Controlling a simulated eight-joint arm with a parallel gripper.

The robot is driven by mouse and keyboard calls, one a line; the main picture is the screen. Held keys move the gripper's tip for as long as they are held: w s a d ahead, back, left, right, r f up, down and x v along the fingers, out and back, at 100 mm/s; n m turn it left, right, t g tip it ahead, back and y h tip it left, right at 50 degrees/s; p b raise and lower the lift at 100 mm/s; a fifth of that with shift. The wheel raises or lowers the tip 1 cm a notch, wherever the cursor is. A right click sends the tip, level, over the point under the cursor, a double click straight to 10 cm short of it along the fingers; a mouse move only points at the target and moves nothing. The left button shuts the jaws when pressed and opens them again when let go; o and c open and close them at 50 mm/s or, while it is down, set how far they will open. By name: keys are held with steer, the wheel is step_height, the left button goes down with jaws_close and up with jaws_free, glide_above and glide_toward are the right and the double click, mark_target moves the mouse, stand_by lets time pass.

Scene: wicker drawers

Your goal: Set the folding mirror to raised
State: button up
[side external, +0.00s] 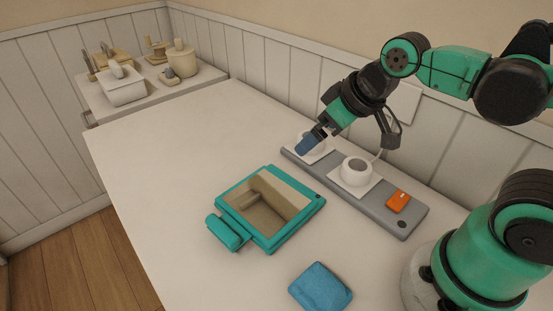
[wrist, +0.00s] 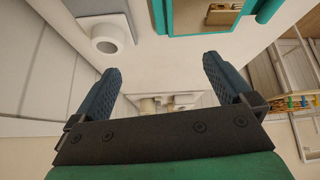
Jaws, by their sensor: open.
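The folding mirror (side external: 303,218) has a teal frame around a reflective panel and lies flat on the white table in the side external view. A teal block (side external: 228,232) sticks out at its left side. Its teal edge also shows at the top of the wrist view (wrist: 190,35). My gripper (side external: 308,146) is in the air behind the mirror, over or near the far end of a grey strip. In the wrist view my gripper (wrist: 160,68) has its two blue fingers wide apart, with nothing between them.
The grey strip (side external: 325,178) carries two white round fittings on square plates and an orange block (side external: 398,201). A blue soft-looking item (side external: 320,287) lies at the front. A side table at the back left holds a white container (side external: 123,88) and pots. The table's left is clear.

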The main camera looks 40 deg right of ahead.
steer(key=w+a+f+n+g, duration=0.1)
steer(key=w+a+n+g, duration=0.3)
steer(key=a+n, duration=0.6)
steer(key=n+g, duration=0.2)
steer(key=n, duration=0.5)
glide_above(222, 227)
step_height(222, 227, down, 5)
steer(key=shift+r, duration=0.15)
steer(key=shift+f, duration=2.85)
steer(key=shift+c, duration=0.2)
jaws_close()
steer(key=shift+r, duration=0.1)
